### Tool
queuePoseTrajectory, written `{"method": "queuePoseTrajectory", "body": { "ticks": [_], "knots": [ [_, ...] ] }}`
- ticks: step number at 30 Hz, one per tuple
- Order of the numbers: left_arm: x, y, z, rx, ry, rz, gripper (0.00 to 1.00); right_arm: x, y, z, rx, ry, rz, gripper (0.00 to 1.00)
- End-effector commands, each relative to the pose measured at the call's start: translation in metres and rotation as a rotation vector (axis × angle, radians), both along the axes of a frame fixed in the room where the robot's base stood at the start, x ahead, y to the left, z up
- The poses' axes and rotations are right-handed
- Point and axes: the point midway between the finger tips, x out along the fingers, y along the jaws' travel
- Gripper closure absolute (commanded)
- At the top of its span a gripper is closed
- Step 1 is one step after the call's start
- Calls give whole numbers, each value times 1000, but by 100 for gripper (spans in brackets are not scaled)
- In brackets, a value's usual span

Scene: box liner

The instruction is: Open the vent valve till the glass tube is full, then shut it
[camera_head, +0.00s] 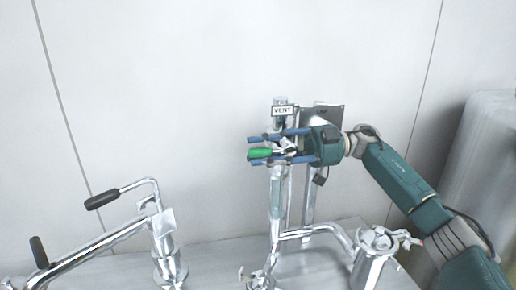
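The vent valve has a green handle (260,154) that points left, below a white VENT sign (283,111). My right gripper (258,149) comes in from the right, with its blue fingers spread above and below the handle. The fingers look open; the handle lies close to the lower one, and I cannot tell whether they touch. The gripper hides part of the valve body. An upright tube (276,200) below the valve appears to be the glass tube; its fill level cannot be read. My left gripper is not in view.
A metal pipe with a black-handled crank (102,199) and a second black grip (39,252) stands at the left. A shiny metal canister (372,262) stands at the lower right. A large grey cylinder (490,150) is at the right edge. The wall behind is bare.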

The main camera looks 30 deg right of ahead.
Motion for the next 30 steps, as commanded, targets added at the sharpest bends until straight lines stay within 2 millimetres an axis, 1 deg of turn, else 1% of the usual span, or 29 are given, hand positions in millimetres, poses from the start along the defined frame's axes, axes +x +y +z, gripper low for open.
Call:
{"method": "queuePoseTrajectory", "body": {
  "ticks": [3,11,12,17,26,30],
  "knots": [
    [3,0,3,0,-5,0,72,1,7,0,1,0,0,64],
    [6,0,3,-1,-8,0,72,2,8,0,1,0,0,64],
    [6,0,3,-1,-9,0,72,2,8,0,1,0,0,68],
    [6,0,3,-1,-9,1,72,2,8,0,1,0,0,100],
    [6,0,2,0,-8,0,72,2,8,0,5,-1,0,100],
    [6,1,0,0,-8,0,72,2,8,1,34,-7,1,100]
  ]
}}
